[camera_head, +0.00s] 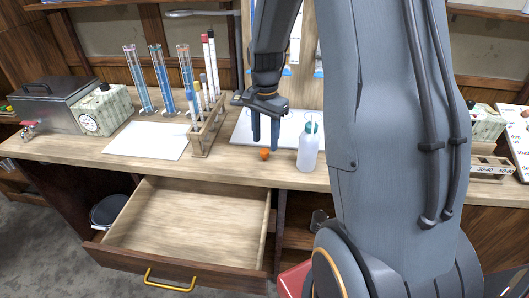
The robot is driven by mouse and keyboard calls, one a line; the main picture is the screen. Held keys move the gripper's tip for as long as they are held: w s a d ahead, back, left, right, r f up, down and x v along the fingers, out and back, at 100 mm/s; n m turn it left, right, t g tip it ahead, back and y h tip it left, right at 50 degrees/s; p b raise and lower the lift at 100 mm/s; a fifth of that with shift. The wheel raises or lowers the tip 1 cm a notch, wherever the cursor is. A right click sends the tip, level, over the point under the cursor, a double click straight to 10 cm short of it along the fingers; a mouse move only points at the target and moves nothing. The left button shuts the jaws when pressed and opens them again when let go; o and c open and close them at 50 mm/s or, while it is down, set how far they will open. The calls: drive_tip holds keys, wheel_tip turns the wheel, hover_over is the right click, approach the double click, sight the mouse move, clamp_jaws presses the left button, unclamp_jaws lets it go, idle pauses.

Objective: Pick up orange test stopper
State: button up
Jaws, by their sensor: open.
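The orange test stopper (265,154) is a small orange piece on the wooden bench top, near its front edge. My gripper (265,143) points down with its two blue fingers just behind and above the stopper in the picture. The fingers are apart and nothing shows between them. I cannot tell how far the fingertips are from the stopper in depth.
A white bottle with a green cap (308,150) stands close to the right of my gripper. A wooden rack (207,128) with tubes and pens stands to the left. A white sheet (146,140) lies further left. An empty drawer (190,222) is open below the bench.

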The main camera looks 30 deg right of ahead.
sight(265, 150)
drive_tip(key=shift+s+a+f+p, duration=0.15)
drive_tip(key=shift+f+p, duration=0.9)
drive_tip(key=shift+f, duration=1.65)
drive_tip(key=c, duration=1.1)
